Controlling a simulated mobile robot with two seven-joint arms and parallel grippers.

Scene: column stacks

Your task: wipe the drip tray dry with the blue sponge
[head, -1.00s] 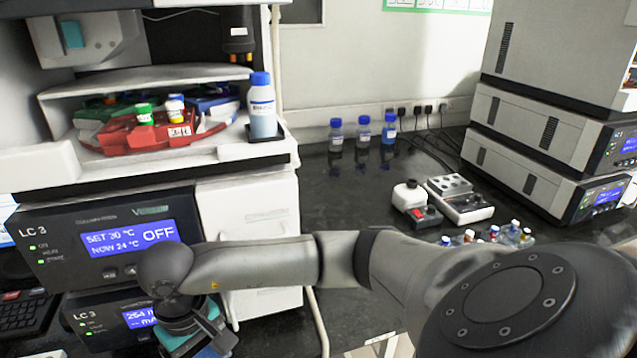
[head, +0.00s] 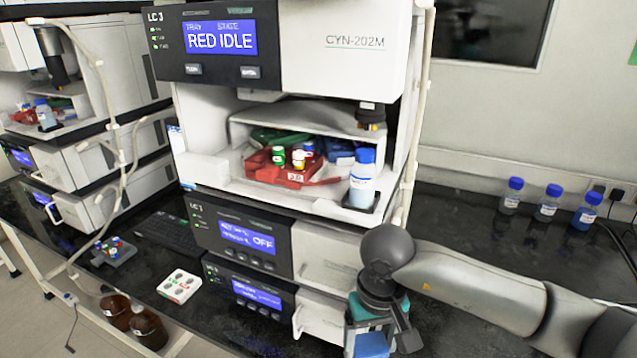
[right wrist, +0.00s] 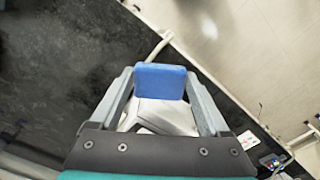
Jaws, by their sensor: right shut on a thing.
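The blue sponge (head: 372,345) is held by my right gripper (head: 376,328) at the bottom of the head view, beside the right end of the instrument stack. In the right wrist view the sponge (right wrist: 160,80) sits between both fingertips, and the fingers are shut on it. A pale grey thing (right wrist: 165,116) shows past the sponge there; I cannot tell whether it is the drip tray. A small dark tray (head: 373,208) under a blue-capped bottle (head: 362,180) stands at the stack's upper right shelf. I cannot tell whether it is wet. My left gripper is not in view.
The instrument stack (head: 293,60) stands just left of my right arm. A red rack (head: 283,170) with capped vials lies on its shelf. Several blue-capped bottles (head: 547,203) stand on the dark bench (head: 480,215) at right. A white vial block (head: 179,286) and brown bottles (head: 147,327) are at lower left.

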